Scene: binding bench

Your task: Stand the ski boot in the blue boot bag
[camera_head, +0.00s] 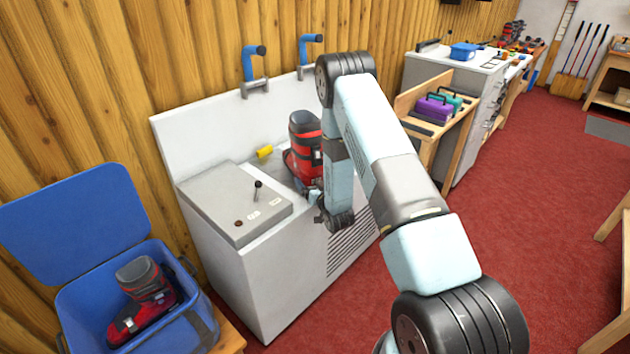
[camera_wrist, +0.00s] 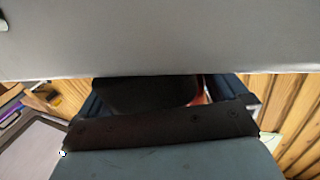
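One red and black ski boot (camera_head: 302,140) stands upright on the white bench, partly hidden behind my arm. The open blue boot bag (camera_head: 193,330) is at lower left with its lid tipped back. Another red and black boot (camera_head: 143,300) is inside it. My gripper (camera_head: 334,218) hangs low by the bench's front edge, to the right of the bench boot's lower part. In the wrist view, dark parts of my gripper (camera_wrist: 170,98) show on both sides of a black shape with a little red. I cannot tell whether it grips the boot.
A grey control box with a lever (camera_head: 235,203) sits on the bench between boot and bag. Blue-handled fittings (camera_head: 252,65) rise at the back edge. Red carpet (camera_head: 535,200) is open at right.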

